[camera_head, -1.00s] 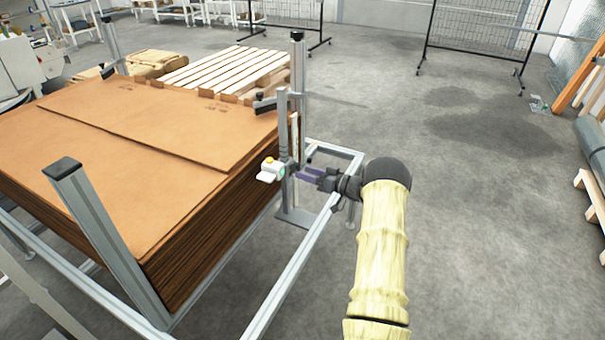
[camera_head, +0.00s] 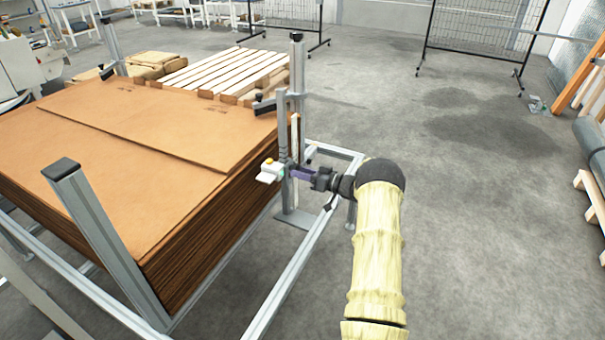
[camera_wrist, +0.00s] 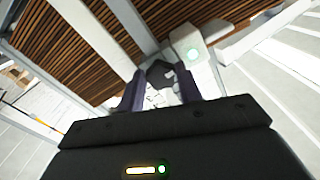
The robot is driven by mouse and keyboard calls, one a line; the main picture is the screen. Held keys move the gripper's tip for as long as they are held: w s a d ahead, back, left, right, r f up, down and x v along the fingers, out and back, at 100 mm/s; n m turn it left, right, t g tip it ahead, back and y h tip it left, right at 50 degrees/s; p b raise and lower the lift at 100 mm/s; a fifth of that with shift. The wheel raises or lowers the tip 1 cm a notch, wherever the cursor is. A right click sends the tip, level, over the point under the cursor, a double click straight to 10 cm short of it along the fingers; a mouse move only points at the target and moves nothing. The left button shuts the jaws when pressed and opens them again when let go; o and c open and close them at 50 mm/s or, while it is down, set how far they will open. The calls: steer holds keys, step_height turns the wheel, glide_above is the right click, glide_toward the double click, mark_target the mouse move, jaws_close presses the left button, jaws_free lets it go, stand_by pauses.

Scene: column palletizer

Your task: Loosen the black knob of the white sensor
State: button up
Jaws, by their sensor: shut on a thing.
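The white sensor (camera_head: 269,173) with a yellow top is mounted at the grey post beside the cardboard stack. It also shows in the wrist view (camera_wrist: 193,50), with a round green light on its face. My gripper (camera_head: 296,173) reaches it from the right with its purple fingers. In the wrist view the black knob (camera_wrist: 159,73) sits between the fingertips of my gripper (camera_wrist: 160,88), which is shut on it. In the head view the fingers hide the knob.
A tall stack of brown cardboard (camera_head: 150,130) fills a grey metal frame (camera_head: 288,278) on the left. Grey posts (camera_head: 298,75) stand at its corners. A wooden pallet (camera_head: 225,70) lies behind.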

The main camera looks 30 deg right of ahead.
steer(key=shift+n, duration=0.3)
steer(key=shift+w+d+r+n+b, duration=0.15)
steer(key=shift+n+b, duration=2.25)
steer(key=shift+n, duration=1.6)
steer(key=shift+w+d+f+n+b, duration=0.1)
steer(key=shift+n+b, duration=2.25)
steer(key=shift+n, duration=1.65)
steer(key=o, duration=1)
steer(key=shift+s+d+r, duration=0.1)
steer(key=shift+s, duration=0.05)
